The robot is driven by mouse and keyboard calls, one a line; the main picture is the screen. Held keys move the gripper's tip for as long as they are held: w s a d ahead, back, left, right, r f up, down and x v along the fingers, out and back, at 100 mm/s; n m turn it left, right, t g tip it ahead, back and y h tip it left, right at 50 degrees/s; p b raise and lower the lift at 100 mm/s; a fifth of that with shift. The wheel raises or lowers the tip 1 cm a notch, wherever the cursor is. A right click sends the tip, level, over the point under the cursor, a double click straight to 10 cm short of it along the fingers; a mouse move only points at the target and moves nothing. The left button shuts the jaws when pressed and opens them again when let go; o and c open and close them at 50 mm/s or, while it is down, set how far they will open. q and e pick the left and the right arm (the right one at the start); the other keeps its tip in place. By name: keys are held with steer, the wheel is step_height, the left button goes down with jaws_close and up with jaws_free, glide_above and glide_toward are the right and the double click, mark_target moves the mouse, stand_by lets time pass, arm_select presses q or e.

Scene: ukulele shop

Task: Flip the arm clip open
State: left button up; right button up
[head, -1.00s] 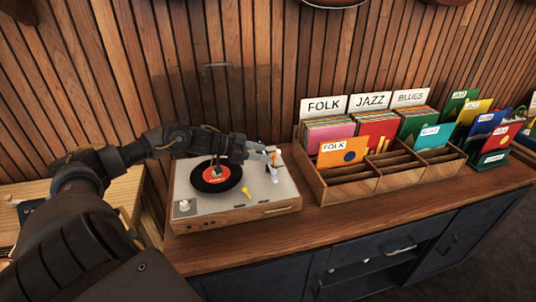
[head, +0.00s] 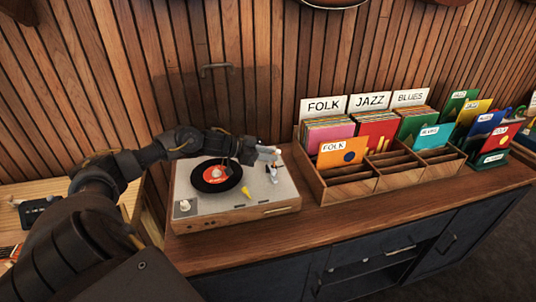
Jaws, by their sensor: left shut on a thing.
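A record player (head: 230,214) stands on the wooden cabinet, with a grey top and a black record (head: 205,184) with a red label on its left side. The white tonearm assembly (head: 272,174) is at the right of its top. My left gripper (head: 274,152) reaches in from the left, over the back right of the player by the tonearm's base. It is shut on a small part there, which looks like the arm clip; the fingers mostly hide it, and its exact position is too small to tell. My right gripper is out of view.
The clear lid (head: 216,90) stands raised behind. A wooden record crate (head: 375,180) with labelled dividers stands to the right. Cabinet top (head: 260,228) in front is clear.

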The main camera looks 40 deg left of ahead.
arm_select(q)
steer(key=shift+r+p, duration=0.2)
steer(key=shift+p, duration=0.2)
steer(key=g+p, duration=0.1)
steer(key=p, duration=0.2)
steer(key=w+d+r+g+y+p, duration=0.1)
steer(key=p, duration=0.3)
steer(key=shift+w+r+y+p, duration=0.25)
steer(key=shift+y+p, duration=0.05)
steer(key=g+p, duration=0.1)
steer(key=p, duration=0.1)
steer(key=w+g+y+p, duration=0.1)
steer(key=p, duration=0.1)
steer(key=d+g+y+p, duration=0.1)
steer(key=p, duration=0.1)
steer(key=shift+w+d+f+g, duration=0.1)
steer(key=shift+w+f+g, duration=0.2)
steer(key=shift+w, duration=0.05)
steer(key=shift+w+d+f+g+y+p, duration=0.25)
steer(key=shift+w+f+g+y+p, duration=0.1)
steer(key=shift+g+y+p, duration=0.3)
steer(key=shift+w+d+f+g, duration=0.1)
steer(key=shift+w+f+g, duration=0.1)
steer(key=shift+g, duration=0.15)
steer(key=shift+w+d+f+g+y+b, duration=0.15)
steer(key=shift+f+g+y+b, duration=0.15)
steer(key=shift+g+y, duration=0.2)
steer(key=shift+w+d+f+g+y+b, duration=0.15)
steer(key=shift+f+g+y, duration=0.15)
steer(key=shift+g, duration=0.2)
